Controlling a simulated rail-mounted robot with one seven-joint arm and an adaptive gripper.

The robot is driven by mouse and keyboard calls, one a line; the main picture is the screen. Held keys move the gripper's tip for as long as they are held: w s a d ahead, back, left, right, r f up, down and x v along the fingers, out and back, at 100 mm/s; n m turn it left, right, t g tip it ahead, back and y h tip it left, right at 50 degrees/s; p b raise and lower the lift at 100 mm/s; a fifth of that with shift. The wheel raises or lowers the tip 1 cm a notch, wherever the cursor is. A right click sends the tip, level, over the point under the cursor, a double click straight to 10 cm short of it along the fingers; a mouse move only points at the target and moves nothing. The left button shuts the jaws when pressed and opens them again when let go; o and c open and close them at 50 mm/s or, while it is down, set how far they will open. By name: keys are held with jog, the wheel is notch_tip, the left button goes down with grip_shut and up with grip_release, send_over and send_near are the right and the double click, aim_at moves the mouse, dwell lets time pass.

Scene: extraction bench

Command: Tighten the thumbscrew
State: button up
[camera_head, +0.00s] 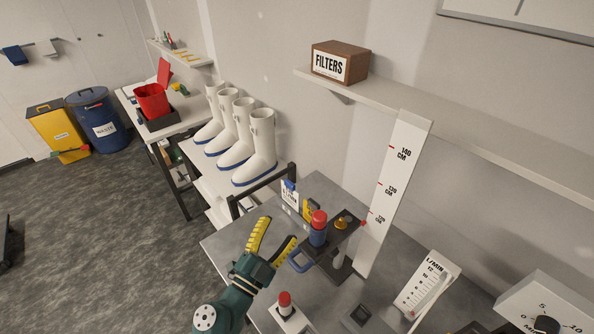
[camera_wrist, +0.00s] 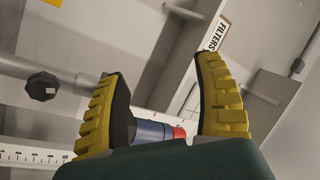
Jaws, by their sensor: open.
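A black lobed knob (camera_wrist: 43,86), which looks like the thumbscrew, sits on the end of a grey bar at the left in the wrist view. I cannot make it out in the head view. A dark stand (camera_head: 340,262) on the bench carries a blue cylinder with a red top (camera_head: 318,228), which also shows between the finger bases in the wrist view (camera_wrist: 152,131). My gripper (camera_head: 277,232) has yellow ribbed fingers spread wide, with nothing held between them. It is left of the stand, and in the wrist view (camera_wrist: 163,68) the knob is outside the left finger.
A tall white centimetre scale (camera_head: 395,195) stands behind the stand. A red-topped post (camera_head: 285,301) is in front, and a flow gauge (camera_head: 427,288) and a dial box (camera_head: 545,312) are at right. White boots (camera_head: 262,148) stand on a side bench. A shelf holds a FILTERS box (camera_head: 340,63).

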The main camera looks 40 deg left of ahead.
jog(key=w+d+r+n+g+y+p, duration=0.1)
jog(key=w+r+n+g+y+p, duration=0.1)
jog(key=r+y, duration=0.3)
jog(key=w+d+r+n+g+y+p, duration=0.2)
jog(key=r+y, duration=0.4)
jog(key=r, duration=0.8)
jog(key=n+g, duration=0.1)
jog(key=n, duration=0.1)
jog(key=shift+w+n, duration=0.2)
jog(key=shift+n, duration=0.1)
